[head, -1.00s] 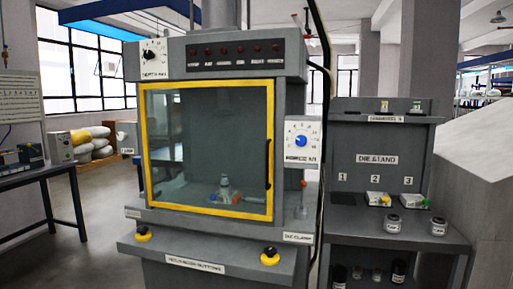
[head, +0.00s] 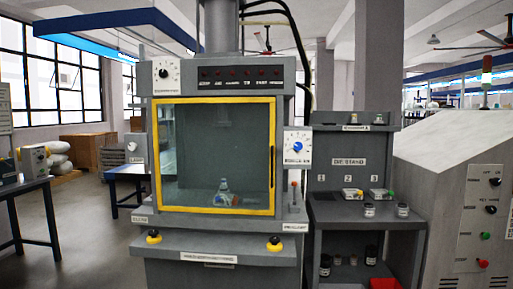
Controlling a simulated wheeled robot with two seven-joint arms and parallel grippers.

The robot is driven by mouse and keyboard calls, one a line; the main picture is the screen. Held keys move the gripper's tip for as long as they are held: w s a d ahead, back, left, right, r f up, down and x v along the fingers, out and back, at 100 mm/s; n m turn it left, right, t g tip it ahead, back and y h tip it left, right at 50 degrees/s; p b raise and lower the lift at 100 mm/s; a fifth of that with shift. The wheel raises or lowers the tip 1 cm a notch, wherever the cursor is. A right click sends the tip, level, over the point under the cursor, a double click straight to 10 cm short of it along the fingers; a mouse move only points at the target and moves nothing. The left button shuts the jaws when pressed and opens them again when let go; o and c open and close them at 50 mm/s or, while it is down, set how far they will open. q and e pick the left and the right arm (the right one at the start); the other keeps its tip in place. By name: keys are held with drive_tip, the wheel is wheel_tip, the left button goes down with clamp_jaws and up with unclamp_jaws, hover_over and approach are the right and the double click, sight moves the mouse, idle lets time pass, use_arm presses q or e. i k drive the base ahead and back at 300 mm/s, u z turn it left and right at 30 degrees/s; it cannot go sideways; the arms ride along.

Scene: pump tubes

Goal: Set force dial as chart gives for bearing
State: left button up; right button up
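A white dial plate with a blue knob (head: 297,146) is on the right front of the grey press (head: 215,259). Its scale and label are too small to read for certain. A second dial with a black knob (head: 164,73) is at the press's upper left. Behind the yellow-framed window (head: 215,101), a small part (head: 224,188) sits on the press bed; I cannot tell whether it is the bearing. A sliver of a pale board (head: 4,106), possibly the chart, shows at the far left edge. Neither of my grippers is in view.
The die stand (head: 345,213) at right holds small boxes and jars. A grey control cabinet (head: 450,170) with knobs and buttons stands right of it. Two yellow-based black buttons (head: 153,237) (head: 274,243) sit on the press's front ledge. Floor (head: 100,240) is open at left.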

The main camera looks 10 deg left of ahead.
sight(297, 145)
drive_tip(key=u, duration=0.65)
drive_tip(key=i, duration=0.85)
drive_tip(key=u, duration=0.35)
